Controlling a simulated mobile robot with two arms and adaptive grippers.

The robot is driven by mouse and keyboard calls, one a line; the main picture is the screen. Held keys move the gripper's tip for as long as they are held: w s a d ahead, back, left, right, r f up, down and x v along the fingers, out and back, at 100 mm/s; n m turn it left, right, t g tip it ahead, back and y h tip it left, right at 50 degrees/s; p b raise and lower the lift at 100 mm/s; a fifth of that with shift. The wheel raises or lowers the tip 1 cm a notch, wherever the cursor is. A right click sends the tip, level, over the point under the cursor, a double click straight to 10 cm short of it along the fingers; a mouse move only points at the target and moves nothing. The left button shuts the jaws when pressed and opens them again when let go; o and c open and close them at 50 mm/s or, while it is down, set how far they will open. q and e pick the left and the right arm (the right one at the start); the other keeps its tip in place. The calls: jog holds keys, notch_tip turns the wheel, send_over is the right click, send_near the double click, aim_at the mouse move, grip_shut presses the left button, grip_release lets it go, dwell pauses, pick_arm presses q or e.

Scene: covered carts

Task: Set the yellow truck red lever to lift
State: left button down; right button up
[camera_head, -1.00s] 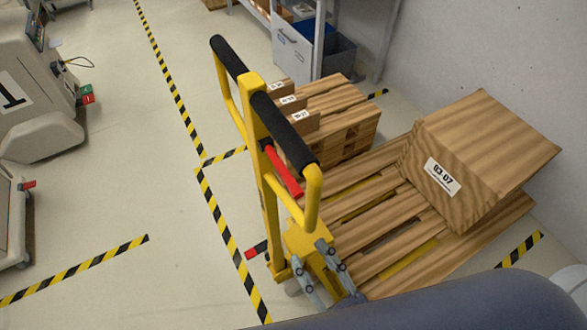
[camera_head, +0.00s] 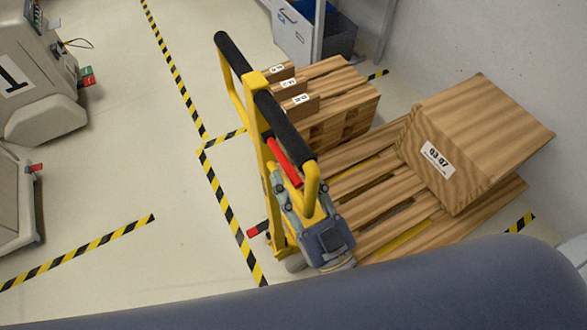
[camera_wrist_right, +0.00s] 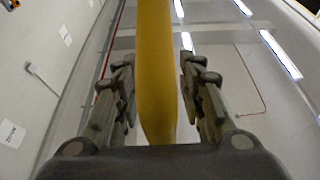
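The yellow truck (camera_head: 267,145) is a hand pallet truck with a looped handle and black grips. Its red lever (camera_head: 284,161) sits inside the handle loop, slanting down to the right. My right gripper (camera_head: 298,182) is at the lower right of the handle, just below the lever. In the right wrist view a yellow bar (camera_wrist_right: 156,70) of the handle stands between its two spread fingers, with narrow gaps on both sides. The gripper holds nothing, and its body hides the truck's lower middle. My left gripper is not in view.
A wooden pallet (camera_head: 385,205) with a labelled wooden box (camera_head: 480,140) lies right of the truck. A small red pedal (camera_head: 252,232) is low by the mast. Clear floor (camera_head: 120,170) lies to the left.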

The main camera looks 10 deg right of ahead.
jog(key=shift+w, duration=0.25)
grip_shut()
